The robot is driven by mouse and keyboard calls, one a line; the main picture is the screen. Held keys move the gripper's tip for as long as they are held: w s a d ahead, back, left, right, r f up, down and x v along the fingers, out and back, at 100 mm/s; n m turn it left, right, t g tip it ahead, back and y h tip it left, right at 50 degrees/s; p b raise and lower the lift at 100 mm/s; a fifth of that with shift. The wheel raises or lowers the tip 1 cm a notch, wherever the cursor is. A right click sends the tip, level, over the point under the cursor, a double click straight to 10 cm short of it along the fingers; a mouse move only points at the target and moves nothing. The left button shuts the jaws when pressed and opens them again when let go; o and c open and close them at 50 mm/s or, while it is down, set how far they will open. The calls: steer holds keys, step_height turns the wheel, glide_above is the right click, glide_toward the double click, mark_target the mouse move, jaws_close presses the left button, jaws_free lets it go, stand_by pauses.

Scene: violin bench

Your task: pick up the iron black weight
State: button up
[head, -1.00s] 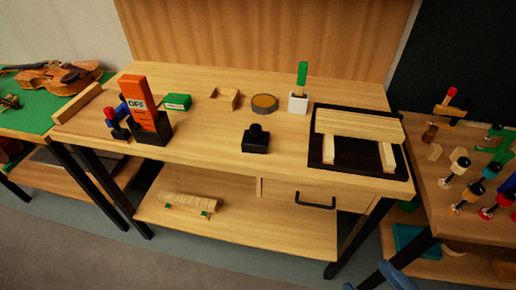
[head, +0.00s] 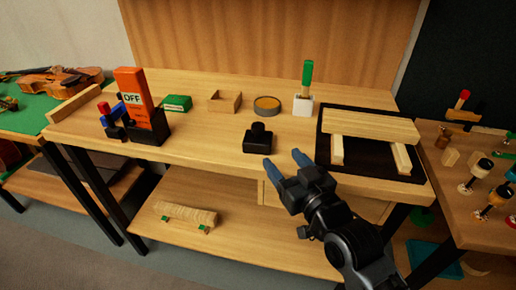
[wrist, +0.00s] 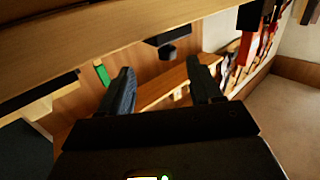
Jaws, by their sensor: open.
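The iron black weight (head: 257,141) stands upright on the front part of the wooden bench, a square dark block with a round knob on top. It also shows upside down in the wrist view (wrist: 167,43), beyond the fingers. My gripper (head: 284,160) is open and empty, near the bench's front edge, to the right of the weight and nearer the camera in the head view. Its two blue-grey fingers point toward the bench. In the wrist view my gripper (wrist: 159,68) shows a clear gap between the fingers. The fingers look apart from the weight.
A black mat (head: 370,160) with a wooden piece on two supports lies right of the weight. Behind are a round tin (head: 267,106), a green-handled tool in a white block (head: 303,105) and a small wooden box (head: 224,102). Bench around the weight is clear.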

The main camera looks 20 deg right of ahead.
mark_target(261, 133)
steer(key=w, duration=0.1)
steer(key=w+r, duration=0.1)
steer(key=w, duration=0.2)
steer(key=shift+w+a+r, duration=0.25)
steer(key=shift+w+r, duration=0.05)
steer(key=shift+w, duration=0.05)
steer(key=shift+w+a+f, duration=0.1)
steer(key=shift+w+a, duration=0.05)
steer(key=shift+w, duration=1.05)
steer(key=shift+w+a, duration=0.15)
steer(key=shift+w, duration=1)
steer(key=shift+w+a+f, duration=0.1)
steer(key=shift+w+a, duration=0.05)
steer(key=shift+w, duration=1.05)
steer(key=shift+c, duration=0.2)
jaws_close()
steer(key=shift+r, duration=0.25)
